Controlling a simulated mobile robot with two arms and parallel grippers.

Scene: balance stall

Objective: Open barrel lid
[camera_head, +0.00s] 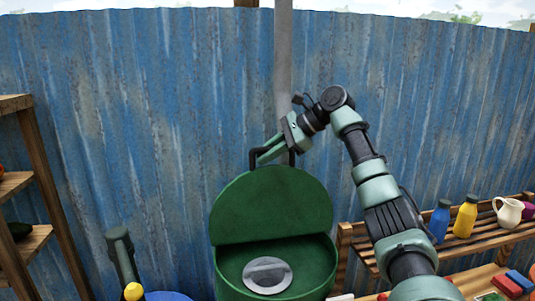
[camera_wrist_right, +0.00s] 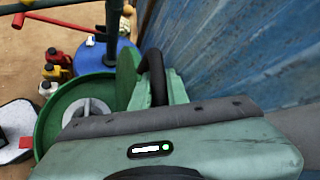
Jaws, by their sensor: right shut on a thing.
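The green barrel (camera_head: 328,270) stands in front of the blue wall, with its round green lid (camera_head: 272,205) tipped up at the back, so its mouth is open. A grey disc (camera_head: 267,275) shows inside. My right gripper (camera_head: 268,154) is shut on the lid's black handle (camera_head: 254,158) at the lid's upper edge. In the right wrist view the handle (camera_wrist_right: 156,75) arches up by the fingers, and the barrel's rim (camera_wrist_right: 48,118) lies below left. The lid is seen almost edge-on there. My left gripper does not show in either view.
A corrugated blue wall (camera_head: 150,110) stands close behind the barrel. A wooden shelf (camera_head: 45,170) is at left. A blue round top (camera_head: 168,296) is beside the barrel. At right, a slatted rack holds a blue bottle (camera_head: 440,220), a yellow bottle (camera_head: 465,217) and a white jug (camera_head: 508,212).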

